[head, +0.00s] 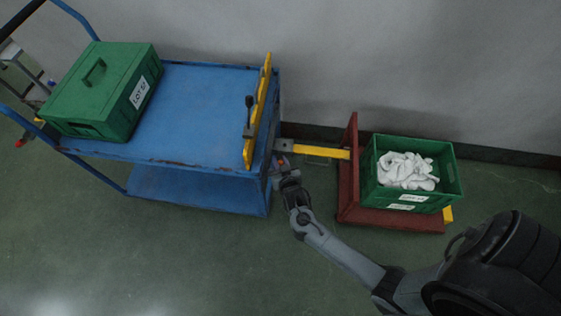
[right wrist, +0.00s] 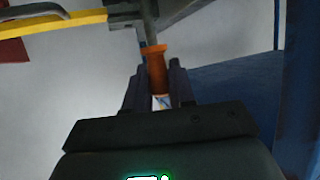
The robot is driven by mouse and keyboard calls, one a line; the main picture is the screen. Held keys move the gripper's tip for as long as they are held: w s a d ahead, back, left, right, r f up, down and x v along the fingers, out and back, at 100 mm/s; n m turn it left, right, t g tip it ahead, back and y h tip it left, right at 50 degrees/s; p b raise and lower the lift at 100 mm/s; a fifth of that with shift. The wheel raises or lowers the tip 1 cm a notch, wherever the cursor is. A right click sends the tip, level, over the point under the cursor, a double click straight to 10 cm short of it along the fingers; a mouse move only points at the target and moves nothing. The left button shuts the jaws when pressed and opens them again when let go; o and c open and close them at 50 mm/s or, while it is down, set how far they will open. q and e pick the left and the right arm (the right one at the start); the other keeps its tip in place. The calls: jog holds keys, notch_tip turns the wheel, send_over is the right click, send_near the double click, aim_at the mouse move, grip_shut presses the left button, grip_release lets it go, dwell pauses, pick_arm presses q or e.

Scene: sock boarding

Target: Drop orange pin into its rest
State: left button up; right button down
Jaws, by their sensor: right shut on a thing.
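The orange pin (right wrist: 156,62) stands out from between the fingers of my right gripper (right wrist: 158,88) in the right wrist view. The gripper is shut on it. The pin's far end shows close to a grey metal bracket (right wrist: 148,28); I cannot tell whether they touch. In the head view my right gripper (head: 284,168) is beside the blue cart's right end, just below the yellow bar (head: 318,151). The pin is too small to make out clearly there. I cannot pick out its rest with certainty. My left gripper is not in view.
The blue cart (head: 195,90) carries a green lidded box (head: 82,112) and a yellow upright rail (head: 262,95) with a black lever. A red stand (head: 347,190) holds a green crate (head: 452,178) of white socks. Open floor lies in front.

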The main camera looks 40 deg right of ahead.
jog(key=shift+f+b, duration=1.2)
jog(key=shift+f, duration=0.9)
jog(key=shift+f, duration=0.15)
jog(key=c, duration=0.9)
grip_release()
jog(key=shift+o, duration=0.2)
jog(key=shift+s+a+r+p, duration=0.2)
jog(key=shift+s+r+p, duration=0.15)
jog(key=shift+s, duration=0.1)
jog(key=p+v, duration=0.4)
jog(key=v, duration=0.5)
jog(key=shift+s, duration=0.25)
jog(key=shift+a, duration=0.1)
